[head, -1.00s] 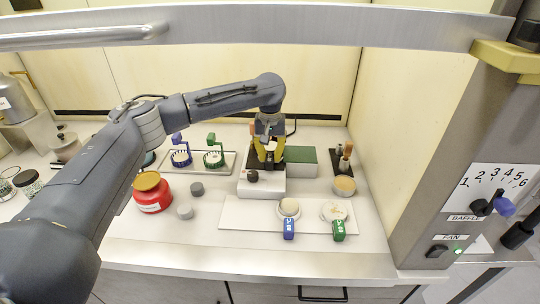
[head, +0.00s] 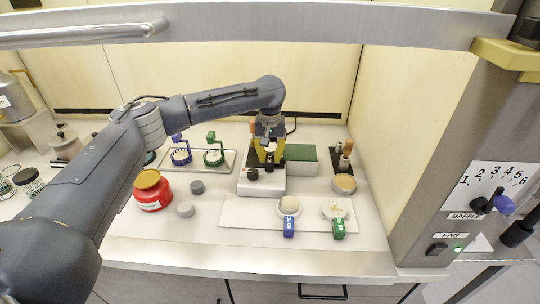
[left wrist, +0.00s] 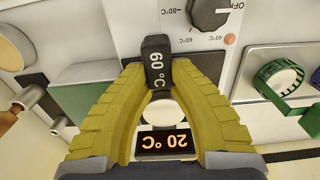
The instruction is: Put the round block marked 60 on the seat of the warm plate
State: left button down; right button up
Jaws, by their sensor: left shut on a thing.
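The dark block marked 60 °C (left wrist: 158,63) is between the yellow fingers of my left gripper (left wrist: 158,80) in the left wrist view. My left gripper (head: 267,158) is shut on it, above the warm plate, in the head view. The warm plate (head: 263,187) is a white unit with a black dial on its front. Its white face also shows in the left wrist view (left wrist: 180,42), with temperature marks. Whether the block touches the plate cannot be told.
A white tray (head: 235,215) at the front holds two pale round dishes with blue and green tags. A red jar (head: 152,192) and two grey discs stand left of the plate. A green box (head: 302,160) stands right of it.

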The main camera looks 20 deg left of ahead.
pick_arm(q)
jog(key=c, duration=1.2)
grip_release()
jog(key=shift+f, duration=0.1)
jog(key=shift+o, duration=0.2)
